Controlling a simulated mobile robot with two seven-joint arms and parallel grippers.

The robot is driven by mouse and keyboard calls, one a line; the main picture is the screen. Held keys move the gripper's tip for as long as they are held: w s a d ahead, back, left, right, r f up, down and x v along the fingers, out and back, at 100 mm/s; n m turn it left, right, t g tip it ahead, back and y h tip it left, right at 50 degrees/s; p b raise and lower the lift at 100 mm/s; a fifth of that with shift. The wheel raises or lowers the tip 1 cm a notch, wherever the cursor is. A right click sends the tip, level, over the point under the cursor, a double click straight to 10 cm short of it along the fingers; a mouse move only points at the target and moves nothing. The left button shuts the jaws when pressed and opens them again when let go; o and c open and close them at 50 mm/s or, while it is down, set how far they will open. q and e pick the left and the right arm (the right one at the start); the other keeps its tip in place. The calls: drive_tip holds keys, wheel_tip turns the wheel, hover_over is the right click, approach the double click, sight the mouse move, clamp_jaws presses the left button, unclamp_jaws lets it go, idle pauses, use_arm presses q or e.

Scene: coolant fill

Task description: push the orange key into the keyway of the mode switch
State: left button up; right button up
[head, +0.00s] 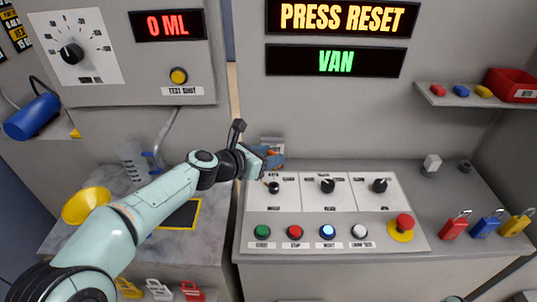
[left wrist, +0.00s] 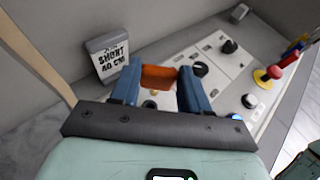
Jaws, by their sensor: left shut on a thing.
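My left gripper (head: 269,160) is over the back left corner of the white switch panel. In the left wrist view its blue fingers (left wrist: 158,85) are shut on the orange key (left wrist: 158,77), which spans the gap between them. In the head view the key (head: 272,153) shows only as a small orange patch. The leftmost switch (head: 273,187), which seems to be the mode switch, sits just below and in front of the gripper. The key looks apart from it; the keyway cannot be made out clearly. My right gripper is not in view.
Two more black knobs (head: 327,186) (head: 380,186) stand to the right. A row of buttons and a red emergency stop (head: 404,223) line the panel's front. A small sign (left wrist: 109,55) stands behind the gripper. Padlocks (head: 487,224) stand at the far right.

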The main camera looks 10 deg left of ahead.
use_arm(q)
wheel_tip(320, 180, down, 5)
drive_tip(key=b, duration=0.4)
drive_tip(key=shift+f, duration=0.1)
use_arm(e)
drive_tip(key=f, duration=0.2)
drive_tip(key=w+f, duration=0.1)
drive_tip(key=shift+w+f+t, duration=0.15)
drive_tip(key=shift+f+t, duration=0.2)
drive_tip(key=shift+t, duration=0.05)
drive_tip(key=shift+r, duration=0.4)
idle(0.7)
use_arm(q)
drive_tip(key=shift+f+b, duration=1.1)
drive_tip(key=shift+f, duration=0.5)
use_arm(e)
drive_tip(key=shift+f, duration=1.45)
use_arm(q)
drive_tip(key=o, duration=1.1)
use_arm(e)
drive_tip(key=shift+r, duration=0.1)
